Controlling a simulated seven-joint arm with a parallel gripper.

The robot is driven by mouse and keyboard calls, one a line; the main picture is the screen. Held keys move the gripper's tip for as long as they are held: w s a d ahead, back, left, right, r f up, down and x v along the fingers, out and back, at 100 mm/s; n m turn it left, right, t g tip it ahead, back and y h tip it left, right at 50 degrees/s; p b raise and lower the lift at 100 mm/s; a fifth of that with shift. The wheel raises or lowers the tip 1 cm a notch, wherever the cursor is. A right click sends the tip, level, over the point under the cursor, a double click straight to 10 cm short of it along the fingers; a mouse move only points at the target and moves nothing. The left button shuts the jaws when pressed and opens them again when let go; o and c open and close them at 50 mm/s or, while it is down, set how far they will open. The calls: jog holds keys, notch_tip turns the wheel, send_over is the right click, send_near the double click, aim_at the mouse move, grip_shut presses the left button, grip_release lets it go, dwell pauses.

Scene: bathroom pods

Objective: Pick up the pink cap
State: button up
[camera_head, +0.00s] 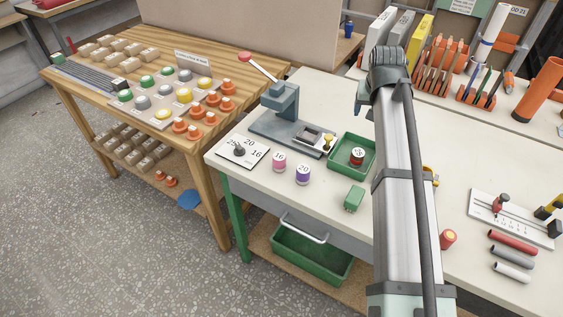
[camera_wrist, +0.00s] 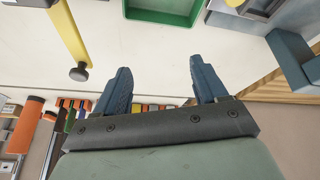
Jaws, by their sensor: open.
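The pink cap (camera_head: 279,162), a short cylinder with 16 on its pale top, stands upright on the white bench at the front left. A purple cap (camera_head: 303,175) marked 20 stands just right of it. My gripper (camera_wrist: 159,72) is open, with nothing between its two dark blue fingers in the wrist view. It is above the bench, farther back and to the right of the pink cap, well apart from it. In the head view my arm hides most of the gripper. The pink cap does not show in the wrist view.
A blue-grey press (camera_head: 285,103) stands behind the caps. A green tray (camera_head: 338,158) holding a dark red-sided piece is to their right, with a small green block (camera_head: 354,198) in front. A numbered white plate (camera_head: 239,150) lies left. A wooden table (camera_head: 70,75) adjoins.

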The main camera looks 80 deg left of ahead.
jog(key=s+a+n+g+h, duration=0.1)
jog(key=s+g+h, duration=0.1)
jog(key=s, duration=1.3)
jog(key=h, duration=0.2)
send_near(279, 156)
jog(key=shift+g, duration=0.3)
notch_tip(279, 156, down, 5)
jog(key=shift+f, duration=0.25)
jog(key=shift+w+d+f, duration=0.1)
jog(key=shift+w+f, duration=0.05)
jog(key=shift+f, duration=1.15)
jog(key=shift+w+f, duration=0.1)
jog(key=shift+f, duration=1.25)
jog(key=shift+c, duration=0.3)
jog(key=c, duration=1.1)
jog(key=shift+r, duration=0.15)
